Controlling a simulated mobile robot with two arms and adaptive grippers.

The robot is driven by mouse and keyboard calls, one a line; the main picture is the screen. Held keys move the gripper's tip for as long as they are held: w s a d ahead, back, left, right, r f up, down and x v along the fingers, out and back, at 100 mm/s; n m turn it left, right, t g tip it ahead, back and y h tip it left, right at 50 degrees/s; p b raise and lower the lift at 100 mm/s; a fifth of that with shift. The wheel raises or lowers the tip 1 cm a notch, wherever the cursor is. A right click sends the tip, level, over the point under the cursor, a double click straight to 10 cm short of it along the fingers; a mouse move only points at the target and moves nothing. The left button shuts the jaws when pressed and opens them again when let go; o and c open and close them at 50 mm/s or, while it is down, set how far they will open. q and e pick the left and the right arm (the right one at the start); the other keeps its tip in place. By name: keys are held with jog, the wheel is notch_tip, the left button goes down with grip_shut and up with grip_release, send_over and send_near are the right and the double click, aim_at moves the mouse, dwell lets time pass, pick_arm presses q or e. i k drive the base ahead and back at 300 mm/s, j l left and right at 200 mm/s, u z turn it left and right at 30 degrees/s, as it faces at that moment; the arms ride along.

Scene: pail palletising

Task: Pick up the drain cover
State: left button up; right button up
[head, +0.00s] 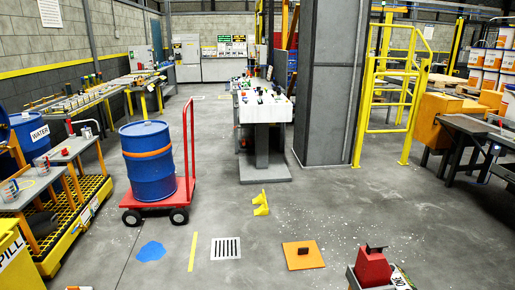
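A flat orange square plate with a dark block-like handle on top, which looks like the drain cover (294,262), lies on the floor at the lower middle of the head view. To its left, a light floor grate with dark slots, the drain (226,248), is set in the floor and is uncovered. The plate lies apart from the grate. Neither of my grippers shows in the head view.
A blue puddle (151,251) lies left of the grate, beyond a yellow floor strip (193,251). A red trolley (160,199) carries a blue drum (149,172). A yellow object (261,203) stands behind the grate. A red item (372,268) stands at bottom right.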

aim_at(306, 254)
jog(key=i, duration=1.95)
